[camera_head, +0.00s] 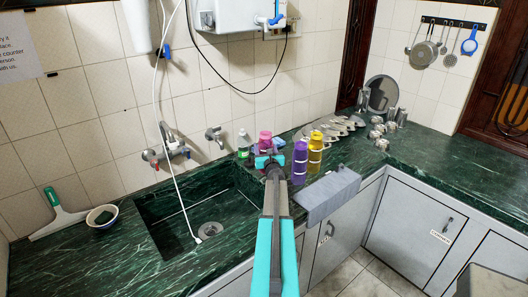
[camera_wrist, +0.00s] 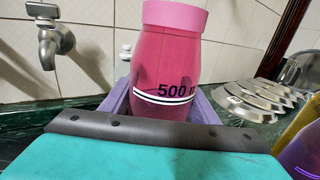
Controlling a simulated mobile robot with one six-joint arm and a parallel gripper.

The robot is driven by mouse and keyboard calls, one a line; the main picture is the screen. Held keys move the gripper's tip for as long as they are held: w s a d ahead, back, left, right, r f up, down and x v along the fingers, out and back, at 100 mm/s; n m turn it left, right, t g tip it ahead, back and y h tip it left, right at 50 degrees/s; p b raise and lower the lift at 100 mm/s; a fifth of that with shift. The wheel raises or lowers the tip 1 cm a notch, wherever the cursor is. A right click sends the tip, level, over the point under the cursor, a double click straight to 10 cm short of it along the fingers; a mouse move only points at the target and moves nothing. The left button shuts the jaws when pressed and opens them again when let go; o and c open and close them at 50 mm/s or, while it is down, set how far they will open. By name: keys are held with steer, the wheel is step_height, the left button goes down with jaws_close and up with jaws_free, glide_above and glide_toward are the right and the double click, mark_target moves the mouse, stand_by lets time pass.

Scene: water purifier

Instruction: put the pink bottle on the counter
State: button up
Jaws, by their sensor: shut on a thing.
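The pink bottle (camera_head: 265,139) is upright by the back wall, behind my gripper (camera_head: 268,161) in the head view. In the wrist view the pink bottle (camera_wrist: 172,75) fills the middle, with a lighter pink cap and "500 m" lettering. My gripper is shut on it; purple-grey finger parts (camera_wrist: 118,103) show on both sides of its lower body. The bottle's base is hidden behind my gripper, so I cannot tell whether it touches the surface. The dark green marble counter (camera_head: 430,165) runs along the wall.
A purple bottle (camera_head: 299,161) and a yellow bottle (camera_head: 315,153) stand close on the right. A small green-and-white bottle (camera_head: 243,144) is on the left. The sink (camera_head: 170,214) lies left of my arm. Metal plates (camera_head: 338,125) stand farther right.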

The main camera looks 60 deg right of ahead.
step_height(320, 180, down, 2)
steer(key=shift+f, duration=0.25)
stand_by(0.5)
steer(key=o, duration=1.1)
steer(key=shift+o, duration=0.2)
steer(key=shift+r, duration=0.2)
steer(key=shift+b+v, duration=0.45)
steer(key=shift+v, duration=1.1)
steer(key=b+v, duration=0.3)
steer(key=v, duration=0.6)
